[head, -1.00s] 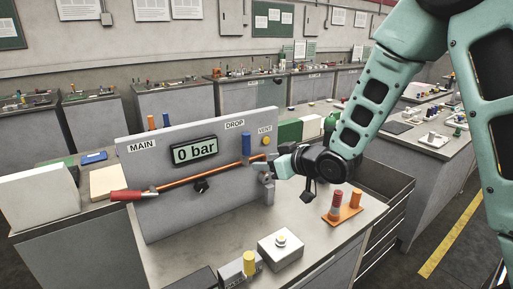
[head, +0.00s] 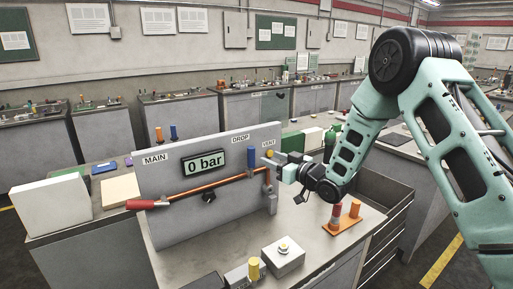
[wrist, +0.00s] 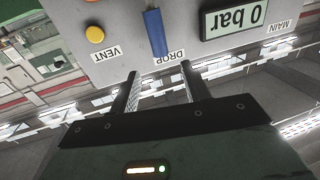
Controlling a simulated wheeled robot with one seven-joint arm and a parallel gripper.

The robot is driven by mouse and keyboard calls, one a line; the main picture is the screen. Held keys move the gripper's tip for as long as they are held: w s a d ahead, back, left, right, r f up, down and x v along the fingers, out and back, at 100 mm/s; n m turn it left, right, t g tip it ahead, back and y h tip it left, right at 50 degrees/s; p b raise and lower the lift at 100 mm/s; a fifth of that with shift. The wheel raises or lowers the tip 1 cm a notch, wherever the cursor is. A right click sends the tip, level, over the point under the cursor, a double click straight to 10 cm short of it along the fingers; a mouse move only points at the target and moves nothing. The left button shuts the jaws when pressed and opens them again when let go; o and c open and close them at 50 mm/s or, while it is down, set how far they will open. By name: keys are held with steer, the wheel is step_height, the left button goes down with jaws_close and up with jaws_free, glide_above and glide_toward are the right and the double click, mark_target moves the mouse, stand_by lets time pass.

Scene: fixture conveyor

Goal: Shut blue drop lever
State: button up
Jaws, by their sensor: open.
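The blue drop lever (head: 250,160) stands upright on the grey panel (head: 180,222), under the DROP label (head: 240,137) and above the copper pipe (head: 205,188). My gripper (head: 268,163) is open and empty, just to the right of the lever in the head view, near the yellow VENT knob (head: 269,153). The wrist view is upside down. It shows the blue lever (wrist: 155,33) beyond the gap between my two open fingers (wrist: 160,72), with no finger visibly touching it. The gauge (head: 205,164) reads 0 bar.
A red handle (head: 148,204) lies at the pipe's left end under MAIN. A white box with a button (head: 283,257), a yellow-topped block (head: 253,268) and an orange stand with pegs (head: 343,222) sit on the bench in front. Bare bench top lies between them and the panel.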

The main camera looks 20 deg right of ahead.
mark_target(254, 151)
steer(key=p+x, duration=0.2)
steer(key=x, duration=0.6)
jaws_close()
steer(key=shift+a+f, duration=0.1)
